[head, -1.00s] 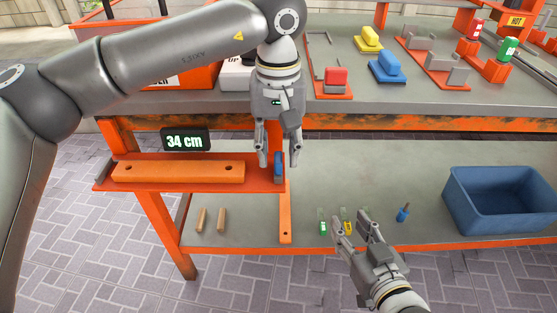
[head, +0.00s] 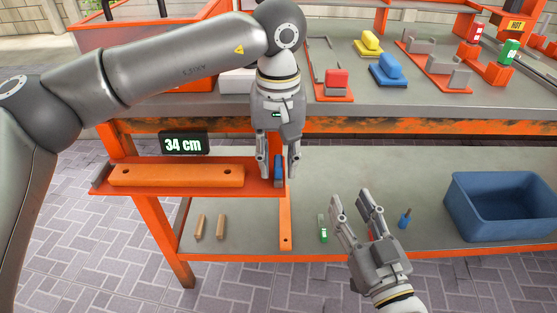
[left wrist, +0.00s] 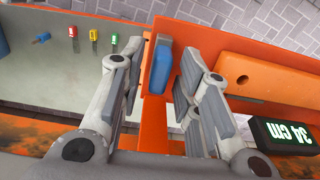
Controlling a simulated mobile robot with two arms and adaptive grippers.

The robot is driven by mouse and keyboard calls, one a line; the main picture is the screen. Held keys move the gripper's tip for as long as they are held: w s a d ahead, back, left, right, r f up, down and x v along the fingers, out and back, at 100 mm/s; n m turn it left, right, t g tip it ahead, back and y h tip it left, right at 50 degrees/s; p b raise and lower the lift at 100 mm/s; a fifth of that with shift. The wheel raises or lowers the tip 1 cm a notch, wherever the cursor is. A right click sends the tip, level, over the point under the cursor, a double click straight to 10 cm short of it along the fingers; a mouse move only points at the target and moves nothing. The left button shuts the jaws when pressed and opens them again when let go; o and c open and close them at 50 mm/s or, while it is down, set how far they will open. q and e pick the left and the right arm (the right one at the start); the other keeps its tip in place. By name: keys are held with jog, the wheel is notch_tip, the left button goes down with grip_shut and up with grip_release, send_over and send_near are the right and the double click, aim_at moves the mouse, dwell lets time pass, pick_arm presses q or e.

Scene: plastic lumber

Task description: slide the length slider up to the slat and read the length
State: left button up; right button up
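An orange slat (head: 176,176) with two dark holes lies on the red-orange measuring rail (head: 262,187). The display (head: 184,143) reads 34 cm. The blue length slider (head: 278,170) stands near the rail's right end, with a gap between it and the slat. My left gripper (head: 277,178) is open, its fingers on either side of the slider. The left wrist view shows the slider (left wrist: 161,70) between the fingers with space on both sides. My right gripper (head: 352,203) is open and empty over the lower shelf.
The lower shelf (head: 260,220) holds two small wooden pieces (head: 209,227), a green-marked item (head: 323,229), a small blue tool (head: 405,219) and a blue bin (head: 500,205). Coloured blocks and red-orange fixtures stand on the bench top (head: 330,105).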

aim_at(235, 172)
pick_arm(q)
grip_shut()
jog(key=shift+a, duration=0.1)
jog(key=shift+a, duration=1.4)
jog(key=shift+a+b, duration=0.3)
jog(key=shift+a, duration=2.25)
pick_arm(e)
notch_tip(235, 172, up, 2)
jog(key=shift+s+a+r+t, duration=0.15)
jog(key=shift+r+t, duration=0.1)
jog(key=shift+t, duration=0.55)
pick_arm(q)
jog(key=shift+o, duration=2.1)
grip_release()
